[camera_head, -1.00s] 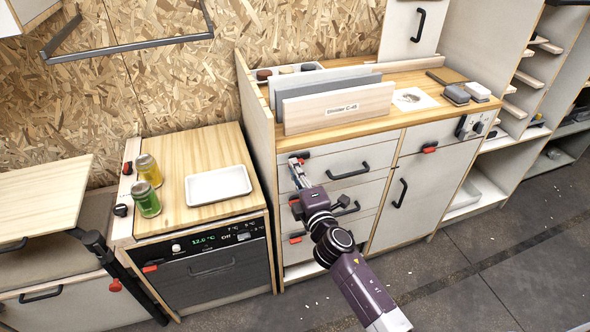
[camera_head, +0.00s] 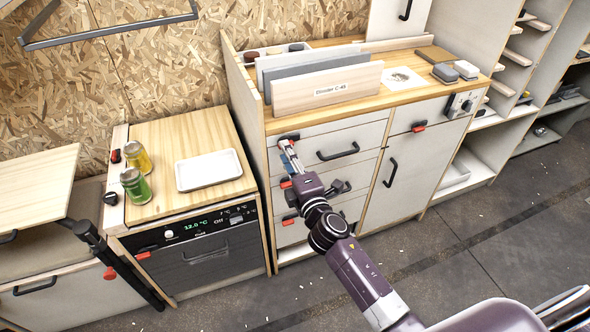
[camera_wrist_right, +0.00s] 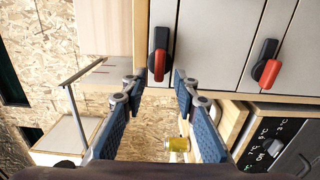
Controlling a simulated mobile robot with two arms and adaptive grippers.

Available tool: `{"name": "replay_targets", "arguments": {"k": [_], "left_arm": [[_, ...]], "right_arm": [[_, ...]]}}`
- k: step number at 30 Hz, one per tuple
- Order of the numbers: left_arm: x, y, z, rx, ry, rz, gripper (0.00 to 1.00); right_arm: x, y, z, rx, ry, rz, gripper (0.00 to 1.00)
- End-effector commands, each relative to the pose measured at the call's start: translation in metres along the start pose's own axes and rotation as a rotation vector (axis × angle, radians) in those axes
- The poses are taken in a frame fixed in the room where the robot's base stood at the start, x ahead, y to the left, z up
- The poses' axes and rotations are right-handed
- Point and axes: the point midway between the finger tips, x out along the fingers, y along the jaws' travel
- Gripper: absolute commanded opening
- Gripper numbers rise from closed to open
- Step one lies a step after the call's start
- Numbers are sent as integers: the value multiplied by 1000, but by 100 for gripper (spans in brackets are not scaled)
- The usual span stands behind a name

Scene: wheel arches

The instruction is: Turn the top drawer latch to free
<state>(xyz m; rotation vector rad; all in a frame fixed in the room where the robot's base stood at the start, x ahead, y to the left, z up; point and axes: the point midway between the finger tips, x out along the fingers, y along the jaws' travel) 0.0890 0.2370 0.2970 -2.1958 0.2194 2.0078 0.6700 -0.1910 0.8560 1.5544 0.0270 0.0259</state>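The top drawer latch (camera_head: 290,137) is a small black knob with a red end, at the top left of the drawer front (camera_head: 320,146). It also shows in the right wrist view (camera_wrist_right: 159,55), where its red end points towards the gripper. My right gripper (camera_head: 287,147) is at the latch in the head view; its fingers partly cover that area. In the right wrist view the gripper (camera_wrist_right: 157,83) is open and empty. The latch lies just beyond and between the fingertips, and I see no contact. My left gripper is not in view.
Below are more drawers with red latches, one (camera_wrist_right: 267,66) beside the top latch in the wrist view. A black handle (camera_head: 338,152) is right of the gripper.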

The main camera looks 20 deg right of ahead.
Motion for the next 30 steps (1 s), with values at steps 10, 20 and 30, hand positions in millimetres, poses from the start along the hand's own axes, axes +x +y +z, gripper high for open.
{"name": "replay_targets", "arguments": {"k": [10,20,30], "left_arm": [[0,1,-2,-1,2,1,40],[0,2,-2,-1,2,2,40],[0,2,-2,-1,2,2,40]], "right_arm": [[-69,-2,0,2,0,-4,28],[-103,-1,0,1,0,-2,28],[-105,0,0,0,1,-1,28]]}}
